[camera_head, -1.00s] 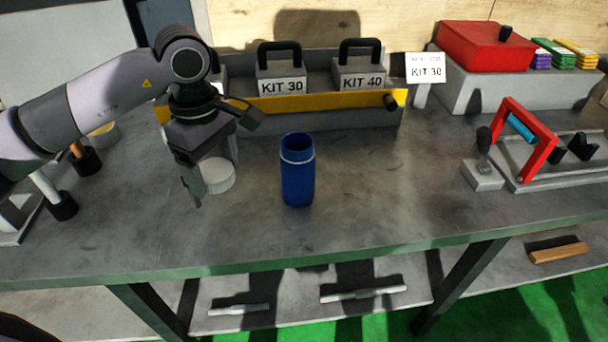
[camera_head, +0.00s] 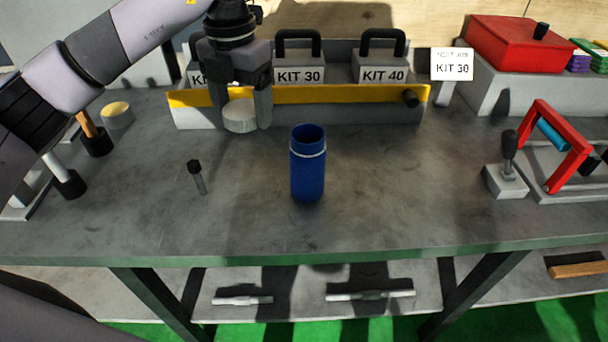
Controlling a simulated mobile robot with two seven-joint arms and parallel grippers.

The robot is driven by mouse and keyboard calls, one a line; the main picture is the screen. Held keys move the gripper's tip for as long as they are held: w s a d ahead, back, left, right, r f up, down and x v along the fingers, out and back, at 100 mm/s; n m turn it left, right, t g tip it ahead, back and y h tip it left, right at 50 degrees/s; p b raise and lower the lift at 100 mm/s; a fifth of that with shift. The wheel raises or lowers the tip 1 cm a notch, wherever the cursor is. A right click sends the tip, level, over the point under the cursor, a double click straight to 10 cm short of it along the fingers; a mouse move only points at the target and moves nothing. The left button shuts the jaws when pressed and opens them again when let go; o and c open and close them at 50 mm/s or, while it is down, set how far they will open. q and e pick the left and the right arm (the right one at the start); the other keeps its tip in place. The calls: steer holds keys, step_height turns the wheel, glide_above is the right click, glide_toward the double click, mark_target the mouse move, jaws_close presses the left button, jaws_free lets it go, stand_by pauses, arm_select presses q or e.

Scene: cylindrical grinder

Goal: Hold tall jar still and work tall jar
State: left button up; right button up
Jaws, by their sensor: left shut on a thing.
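The tall jar (camera_head: 308,175) is blue with a pale ring near its top. It stands upright and open-mouthed on the bench. My left gripper (camera_head: 243,120) points down, up and to the left of the jar in the picture. It is shut on a round white lid (camera_head: 240,117), which sits between its two fingers and appears raised above the bench. Nothing of mine touches the jar. My right gripper is not in view.
A small black-headed pin (camera_head: 197,178) is on the bench left of the jar. Behind is a rack with a yellow rail (camera_head: 330,93) and kit weights. A red-handled fixture (camera_head: 545,150) stands at right. The bench (camera_head: 400,190) right of the jar is clear.

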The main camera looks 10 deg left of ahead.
mark_target(260, 187)
arm_select(q)
steer(key=n, duration=0.1)
steer(key=r+n, duration=0.1)
steer(key=n, duration=0.3)
steer(key=shift+w+d+r, duration=0.15)
steer(key=shift+w+r, duration=0.05)
steer(key=shift+w, duration=0.2)
steer(key=n, duration=0.2)
steer(key=r+n, duration=0.1)
steer(key=n, duration=0.1)
steer(key=shift+w+d+n+b, duration=0.1)
steer(key=shift+w+n+b, duration=0.1)
steer(key=shift+n+b, duration=0.15)
step_height(260, 187, down, 20)
steer(key=shift+r+b, duration=0.15)
steer(key=shift+b, duration=0.45)
steer(key=o, duration=1.2)
steer(key=shift+c, duration=0.2)
